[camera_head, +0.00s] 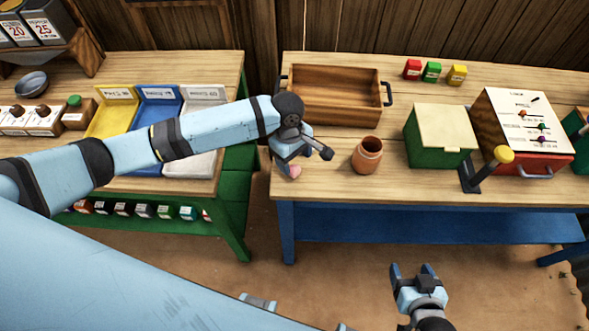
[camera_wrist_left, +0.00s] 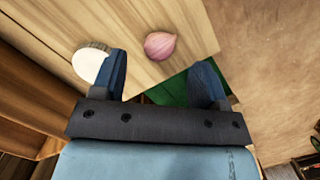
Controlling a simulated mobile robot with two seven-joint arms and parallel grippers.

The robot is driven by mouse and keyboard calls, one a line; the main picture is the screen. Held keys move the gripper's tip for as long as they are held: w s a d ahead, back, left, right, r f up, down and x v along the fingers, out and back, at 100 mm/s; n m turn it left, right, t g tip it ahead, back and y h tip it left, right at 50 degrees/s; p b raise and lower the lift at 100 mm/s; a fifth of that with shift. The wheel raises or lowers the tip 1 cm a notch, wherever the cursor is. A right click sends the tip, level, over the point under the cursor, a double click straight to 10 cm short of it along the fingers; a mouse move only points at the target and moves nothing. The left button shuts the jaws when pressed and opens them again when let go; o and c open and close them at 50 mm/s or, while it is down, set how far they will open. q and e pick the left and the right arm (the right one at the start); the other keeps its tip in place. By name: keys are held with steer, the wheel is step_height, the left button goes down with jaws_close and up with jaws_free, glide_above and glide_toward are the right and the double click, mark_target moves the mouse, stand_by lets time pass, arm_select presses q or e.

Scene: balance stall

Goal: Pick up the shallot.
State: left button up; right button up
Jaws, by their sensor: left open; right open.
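My right gripper (camera_head: 412,270) is open and empty, low in front of the table over the floor.
A pale oval thing (camera_wrist_left: 88,63) lies beside the left finger in the wrist view. A clay pot (camera_head: 367,156) stands right of the left gripper. A wooden tray (camera_head: 335,97) is behind, a green box (camera_head: 440,138) further right. A gap separates this table from the left one.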

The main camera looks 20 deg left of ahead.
mark_target(294, 168)
arm_select(q)
step_height(294, 168, down, 5)
steer(key=shift+s+f, duration=0.1)
steer(key=c, duration=1)
